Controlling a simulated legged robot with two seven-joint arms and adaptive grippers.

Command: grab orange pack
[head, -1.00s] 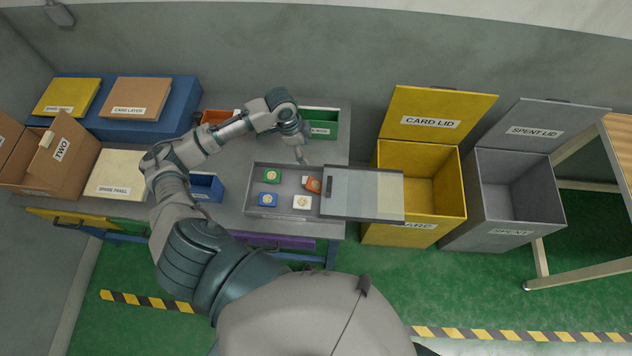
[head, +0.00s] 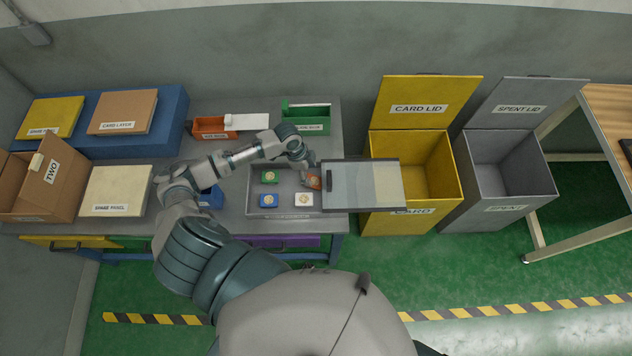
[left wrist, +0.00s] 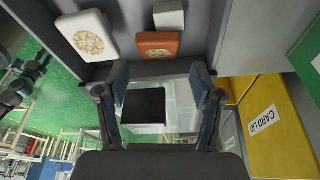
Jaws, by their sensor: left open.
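The orange pack (head: 314,181) lies at the right side of the open part of a grey tray (head: 250,203), close to a sliding lid's edge. In the left wrist view the orange pack (left wrist: 158,45) shows a round pale disc on top, just beyond my fingertips. My left gripper (head: 305,166) is over the tray's far right part, partly covering the view of the pack. In the left wrist view my left gripper (left wrist: 160,76) is open, its two fingers apart with nothing held between them.
An orange bin (head: 212,134) and a green bin (head: 312,127) stand behind. Yellow (head: 413,195) and grey (head: 505,200) open boxes stand right.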

